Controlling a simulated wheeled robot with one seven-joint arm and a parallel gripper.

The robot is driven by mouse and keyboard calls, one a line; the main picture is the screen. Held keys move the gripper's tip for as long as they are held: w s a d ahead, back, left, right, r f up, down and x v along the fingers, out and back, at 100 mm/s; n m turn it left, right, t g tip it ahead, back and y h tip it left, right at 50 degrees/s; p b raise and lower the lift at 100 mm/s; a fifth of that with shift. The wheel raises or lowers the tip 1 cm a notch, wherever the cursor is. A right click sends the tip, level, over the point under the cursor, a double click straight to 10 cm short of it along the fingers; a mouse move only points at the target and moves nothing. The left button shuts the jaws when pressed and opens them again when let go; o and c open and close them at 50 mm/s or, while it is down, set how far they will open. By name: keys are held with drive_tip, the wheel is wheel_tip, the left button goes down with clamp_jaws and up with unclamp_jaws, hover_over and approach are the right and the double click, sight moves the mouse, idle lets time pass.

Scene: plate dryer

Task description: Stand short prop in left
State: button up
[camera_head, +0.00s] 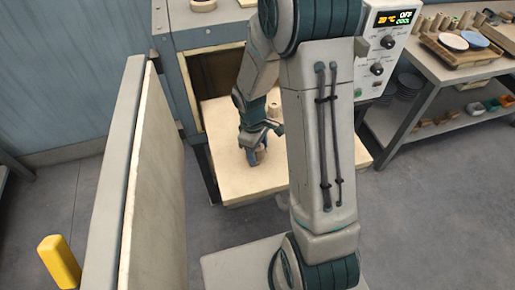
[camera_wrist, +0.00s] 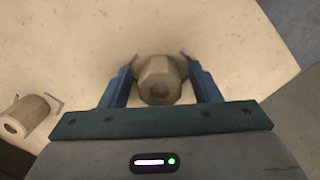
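A short faceted, beige-grey prop (camera_wrist: 159,82) with a hole in its top stands on the pale shelf between the blue fingers of my gripper (camera_wrist: 161,66). The fingertips are close against its two sides, and I cannot tell whether they press on it. In the head view, my gripper (camera_head: 256,156) reaches down to the shelf (camera_head: 230,182) near its front, with the prop (camera_head: 261,157) partly hidden at the fingers. A second prop (camera_head: 272,108) stands farther back on the shelf, partly behind my arm. A holed prop also shows at the left of the wrist view (camera_wrist: 25,115).
The shelf sticks out of the dryer cabinet (camera_head: 181,75). An open door (camera_head: 155,190) stands to the left. The control panel (camera_head: 385,42) is at the right. A side table (camera_head: 440,72) holds plates (camera_head: 453,41) and small pieces. My arm hides the shelf's right part.

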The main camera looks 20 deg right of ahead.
wheel_tip(320, 180, up, 12)
drive_tip(key=w+a, duration=0.1)
drive_tip(key=s+r+m+t, duration=0.2)
drive_tip(key=s+r+m, duration=0.2)
drive_tip(key=s, duration=0.3)
drive_tip(key=s+r+m+t+y, duration=0.1)
drive_tip(key=s+r+m+t, duration=0.1)
drive_tip(key=s+r+m, duration=0.3)
drive_tip(key=s, duration=0.3)
drive_tip(key=shift+s+d+r, duration=0.2)
drive_tip(key=shift+d+r, duration=0.05)
drive_tip(key=shift+d, duration=0.15)
